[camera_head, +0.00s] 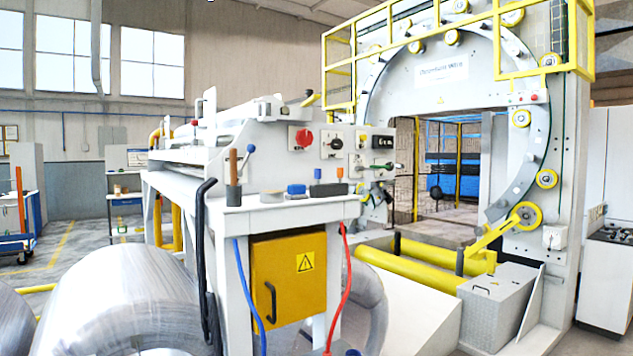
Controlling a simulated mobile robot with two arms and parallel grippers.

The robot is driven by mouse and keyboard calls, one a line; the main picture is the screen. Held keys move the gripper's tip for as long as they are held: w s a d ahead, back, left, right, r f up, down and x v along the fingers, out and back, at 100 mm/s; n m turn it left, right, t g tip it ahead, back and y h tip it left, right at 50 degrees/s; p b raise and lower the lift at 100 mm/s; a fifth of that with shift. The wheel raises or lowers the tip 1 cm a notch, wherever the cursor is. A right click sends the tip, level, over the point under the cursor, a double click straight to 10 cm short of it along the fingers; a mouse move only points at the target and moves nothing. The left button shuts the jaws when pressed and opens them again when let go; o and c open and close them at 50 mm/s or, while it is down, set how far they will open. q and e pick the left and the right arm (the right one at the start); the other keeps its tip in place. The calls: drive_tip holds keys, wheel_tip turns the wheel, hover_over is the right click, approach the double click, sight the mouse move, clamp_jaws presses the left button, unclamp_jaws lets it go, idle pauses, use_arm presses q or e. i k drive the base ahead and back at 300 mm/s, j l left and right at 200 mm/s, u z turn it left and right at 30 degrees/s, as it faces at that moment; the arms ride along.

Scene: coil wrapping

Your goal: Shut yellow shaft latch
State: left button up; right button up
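A yellow lever-like arm (492,236) sits at the lower right of the large wrapping ring (543,115). Its upper end meets a yellow roller (527,215), and its lower end reaches down to the left. It may be the yellow shaft latch, but I cannot tell for sure, nor whether it is open or shut. A small yellow handle (311,99) also sticks up from the top of the white machine (260,135). Neither of my grippers is in view.
A white bench (290,212) with tools and a yellow cabinet (289,280) stands in front. Large metal coils (115,300) lie at lower left. Yellow rollers (405,276) and a grey metal box (497,305) stand before the ring. Open floor shows at far left.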

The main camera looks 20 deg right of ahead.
sight(311, 100)
drive_tip(key=i+l, duration=0.6)
drive_tip(key=i+l+z, duration=0.1)
drive_tip(key=i+l, duration=0.45)
drive_tip(key=l, duration=0.25)
